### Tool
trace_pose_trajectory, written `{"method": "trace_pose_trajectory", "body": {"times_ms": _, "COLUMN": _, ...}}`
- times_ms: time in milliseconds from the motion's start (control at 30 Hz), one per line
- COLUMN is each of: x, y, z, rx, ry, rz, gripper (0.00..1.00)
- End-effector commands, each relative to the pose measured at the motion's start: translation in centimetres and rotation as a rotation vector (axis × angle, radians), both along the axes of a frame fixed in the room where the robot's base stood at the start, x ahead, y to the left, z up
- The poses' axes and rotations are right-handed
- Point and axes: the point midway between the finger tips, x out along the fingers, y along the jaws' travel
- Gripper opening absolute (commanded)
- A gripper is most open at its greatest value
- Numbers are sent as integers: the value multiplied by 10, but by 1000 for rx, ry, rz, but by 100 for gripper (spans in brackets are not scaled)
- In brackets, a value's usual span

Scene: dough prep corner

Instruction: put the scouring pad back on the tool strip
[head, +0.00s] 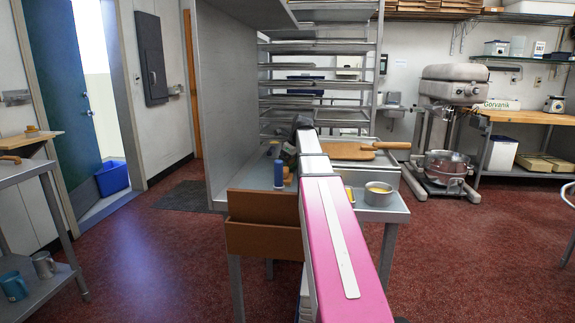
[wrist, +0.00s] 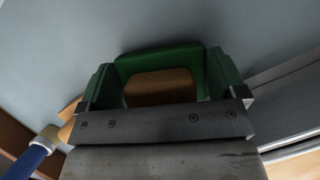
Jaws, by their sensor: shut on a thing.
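My gripper (wrist: 165,90) shows in the wrist view with its two green-sided fingers around a green and tan piece (wrist: 160,88), which looks like the scouring pad. The fingers are shut on it, and its green part shows beyond the tan part. In the head view my gripper (head: 303,123) is a dark shape over the back of the small metal table, mostly hidden by my own arm, and the pad cannot be made out there. I cannot make out a tool strip for certain in either view.
A blue cylinder (head: 278,174) stands on the small metal table; a blue handle (wrist: 38,152) shows at the wrist view's lower left. A wooden paddle board (head: 346,151) and a round tin (head: 378,193) are on the right. Brown boxes (head: 262,238) hang at the front. A metal panel (head: 245,90) rises left.

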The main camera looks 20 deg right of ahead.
Motion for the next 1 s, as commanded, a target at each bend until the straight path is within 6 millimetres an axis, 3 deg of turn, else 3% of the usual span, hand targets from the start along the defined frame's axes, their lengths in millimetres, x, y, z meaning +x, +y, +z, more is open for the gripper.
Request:
{"method": "trace_pose_trajectory", "body": {"times_ms": 433, "x": 0, "y": 0, "z": -9, "rx": -1, "ry": -1, "rz": 0, "gripper": 62}}
{"method": "trace_pose_trajectory", "body": {"times_ms": 467, "x": 0, "y": 0, "z": -9, "rx": -1, "ry": -1, "rz": 0, "gripper": 100}}
{"method": "trace_pose_trajectory", "body": {"times_ms": 767, "x": 0, "y": 0, "z": -6, "rx": 0, "ry": -1, "rz": 0, "gripper": 100}}
{"method": "trace_pose_trajectory", "body": {"times_ms": 1000, "x": -8, "y": -7, "z": 21, "rx": -1, "ry": -3, "rz": -1, "gripper": 100}}
